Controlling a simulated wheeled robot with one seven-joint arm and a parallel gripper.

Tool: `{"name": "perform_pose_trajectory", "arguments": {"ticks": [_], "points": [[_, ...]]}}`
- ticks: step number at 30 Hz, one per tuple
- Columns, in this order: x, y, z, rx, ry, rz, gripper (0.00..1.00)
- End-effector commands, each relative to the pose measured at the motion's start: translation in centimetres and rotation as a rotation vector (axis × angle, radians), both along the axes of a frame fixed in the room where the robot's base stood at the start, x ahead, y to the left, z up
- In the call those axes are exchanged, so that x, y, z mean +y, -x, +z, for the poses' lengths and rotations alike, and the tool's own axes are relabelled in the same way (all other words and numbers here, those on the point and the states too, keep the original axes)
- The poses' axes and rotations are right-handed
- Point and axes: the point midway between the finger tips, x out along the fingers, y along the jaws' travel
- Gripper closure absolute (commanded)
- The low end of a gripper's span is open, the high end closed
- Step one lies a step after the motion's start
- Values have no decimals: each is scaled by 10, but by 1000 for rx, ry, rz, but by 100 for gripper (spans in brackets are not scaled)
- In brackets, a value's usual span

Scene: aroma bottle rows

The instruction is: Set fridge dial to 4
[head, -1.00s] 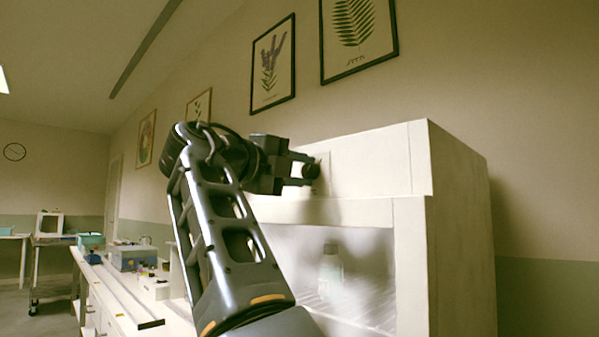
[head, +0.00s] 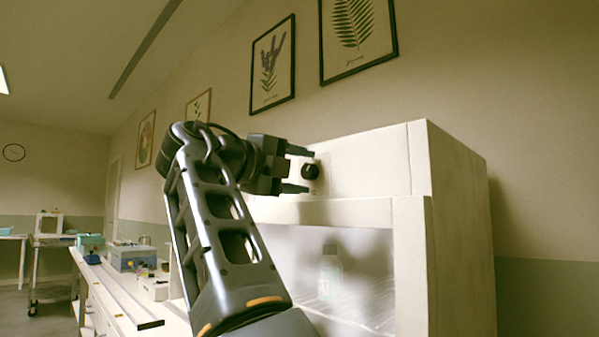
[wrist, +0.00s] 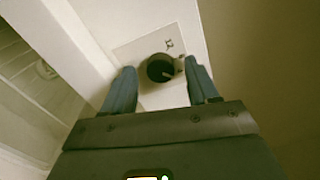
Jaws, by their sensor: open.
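The fridge (head: 385,165) is a white cabinet at the right of the head view, with a glass-fronted lower part. Its dial (head: 311,171) is a round black knob on the upper front panel. In the wrist view the dial (wrist: 160,68) sits on a pale plate with small dark marks; the numbers are too small to read. My gripper (head: 309,170) is open in front of the dial. In the wrist view its two fingers show either side of the dial, with gaps, not touching it.
A clear bottle (head: 331,270) stands on a wire shelf inside the fridge. A long bench (head: 120,300) at the left holds a blue-grey box (head: 130,257) and small items. Framed plant pictures hang on the wall behind.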

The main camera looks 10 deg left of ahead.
Motion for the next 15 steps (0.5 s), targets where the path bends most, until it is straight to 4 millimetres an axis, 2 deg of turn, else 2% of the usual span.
{"name": "perform_pose_trajectory", "arguments": {"ticks": [9, 15], "points": [[31, 38, -2, 0, 0, 3, 41], [44, 55, -1, 1, 0, 1, 41]]}}
